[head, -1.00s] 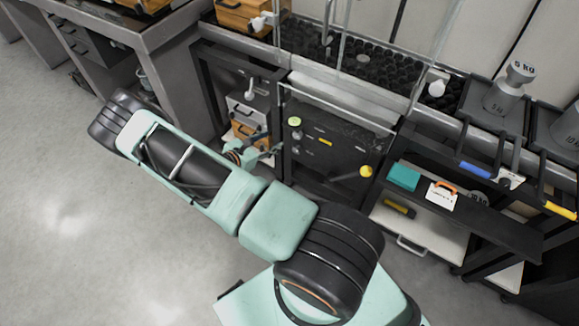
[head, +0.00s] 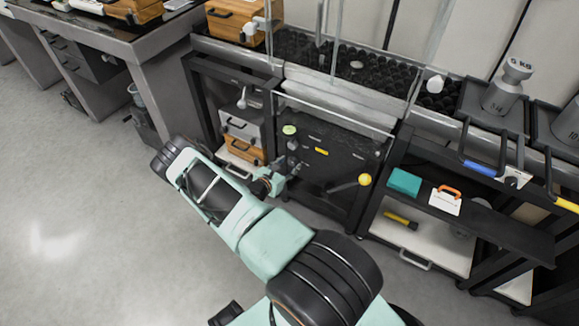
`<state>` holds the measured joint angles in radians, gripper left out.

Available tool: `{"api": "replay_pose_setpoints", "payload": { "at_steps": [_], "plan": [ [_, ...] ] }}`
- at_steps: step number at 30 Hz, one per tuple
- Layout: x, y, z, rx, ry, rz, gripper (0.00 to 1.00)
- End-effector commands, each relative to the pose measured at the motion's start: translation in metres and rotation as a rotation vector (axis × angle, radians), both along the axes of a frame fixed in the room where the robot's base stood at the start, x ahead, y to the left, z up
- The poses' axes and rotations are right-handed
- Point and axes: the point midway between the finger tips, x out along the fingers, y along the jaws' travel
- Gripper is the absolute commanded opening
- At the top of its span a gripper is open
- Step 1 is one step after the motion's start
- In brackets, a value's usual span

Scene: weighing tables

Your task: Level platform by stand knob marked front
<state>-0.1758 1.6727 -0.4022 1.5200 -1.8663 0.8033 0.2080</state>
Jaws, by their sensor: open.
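A black stand (head: 335,165) with a dark front panel is in the middle of the head view. A pale green round knob (head: 289,130) is at its upper left, with a grey knob (head: 293,145) just below. A yellow ball-ended lever (head: 364,179) is at its lower right. Small labels on the panel are too small to read, so I cannot tell which knob is marked front. My gripper (head: 292,168) is open, close to the panel's left side below the grey knob. I cannot tell whether it touches anything. The platform's tilt cannot be read.
A black rack (head: 480,225) on the right holds a teal box (head: 404,181) and an orange-handled white item (head: 446,201). A 5 KG weight (head: 503,92) stands above it. A shelf unit with a wooden drawer (head: 243,149) is left of the stand. The floor at left is clear.

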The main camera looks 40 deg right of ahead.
Motion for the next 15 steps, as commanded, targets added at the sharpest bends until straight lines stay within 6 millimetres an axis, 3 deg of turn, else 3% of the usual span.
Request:
{"api": "replay_pose_setpoints", "payload": {
  "at_steps": [13,15],
  "plan": [
    [0.0046,-0.0104,-0.0045,0.0,0.0,0.001,0.43],
    [0.0047,-0.0102,-0.0045,0.0,0.0,0.001,0.35]
  ]
}}
